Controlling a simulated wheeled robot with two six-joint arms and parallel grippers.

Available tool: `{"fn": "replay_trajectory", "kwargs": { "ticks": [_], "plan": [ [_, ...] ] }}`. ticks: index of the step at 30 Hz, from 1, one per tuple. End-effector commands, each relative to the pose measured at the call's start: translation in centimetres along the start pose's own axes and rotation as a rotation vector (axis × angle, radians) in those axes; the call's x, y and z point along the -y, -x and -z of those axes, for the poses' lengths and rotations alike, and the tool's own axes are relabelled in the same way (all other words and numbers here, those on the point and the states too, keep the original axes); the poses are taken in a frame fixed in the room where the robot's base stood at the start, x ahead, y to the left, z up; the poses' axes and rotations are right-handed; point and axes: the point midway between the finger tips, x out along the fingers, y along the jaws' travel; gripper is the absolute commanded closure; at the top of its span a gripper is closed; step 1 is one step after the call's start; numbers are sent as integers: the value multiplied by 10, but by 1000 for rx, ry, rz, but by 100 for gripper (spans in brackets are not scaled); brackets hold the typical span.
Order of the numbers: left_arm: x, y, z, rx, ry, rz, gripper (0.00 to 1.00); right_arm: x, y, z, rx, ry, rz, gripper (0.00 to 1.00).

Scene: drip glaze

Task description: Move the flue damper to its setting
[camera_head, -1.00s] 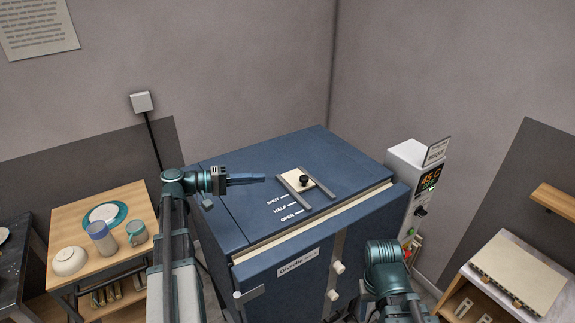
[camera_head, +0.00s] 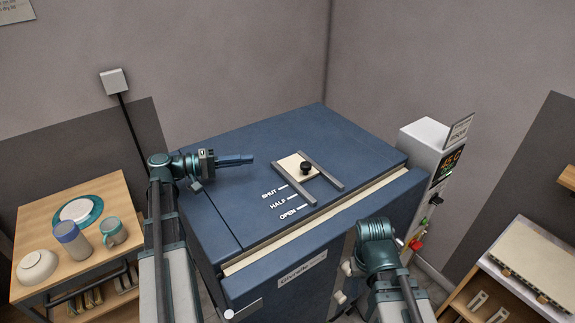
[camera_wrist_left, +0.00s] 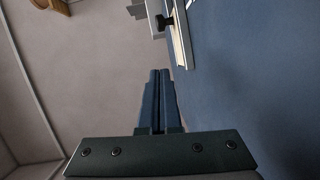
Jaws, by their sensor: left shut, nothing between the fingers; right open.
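The flue damper is a cream plate (camera_head: 289,167) with a black knob (camera_head: 305,168), lying between two grey rails (camera_head: 323,176) on top of the blue kiln (camera_head: 230,210). The plate sits at the far end of the rails, near the SHUT mark (camera_head: 270,193); HALF and OPEN marks follow towards the front. My left gripper (camera_head: 252,158) is shut and empty, to the left of the damper and apart from it. In the left wrist view its fingers (camera_wrist_left: 158,75) are together, with the knob (camera_wrist_left: 161,22) beyond them. My right arm shows at the lower right; its fingers are hidden.
A controller box (camera_head: 425,145) stands at the kiln's right side. A wooden table (camera_head: 110,190) with a bowl, cups and a plate is at the left. A shelf unit (camera_head: 490,262) with a pale slab is at the right. The kiln top around the rails is clear.

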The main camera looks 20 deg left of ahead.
Motion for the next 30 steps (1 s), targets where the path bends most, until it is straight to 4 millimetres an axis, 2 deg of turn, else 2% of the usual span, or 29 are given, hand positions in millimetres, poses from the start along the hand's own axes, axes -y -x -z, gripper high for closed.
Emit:
{"fn": "replay_trajectory", "kwargs": {
  "ticks": [6, 10, 25, 30],
  "plan": [
    [4, -1, 0, 0, 0, 0, 100, 0, -4, 0, 0, 1, 0, 50],
    [4, -11, -1, 3, 0, 0, 100, 0, -5, 0, 0, 1, 0, 50],
    [4, -106, -2, 3, 0, 0, 100, 1, -14, 1, 0, 3, 0, 50],
    [4, -120, -21, 1, 0, 0, 100, 2, -18, 1, 0, 4, -1, 50]
  ]
}}
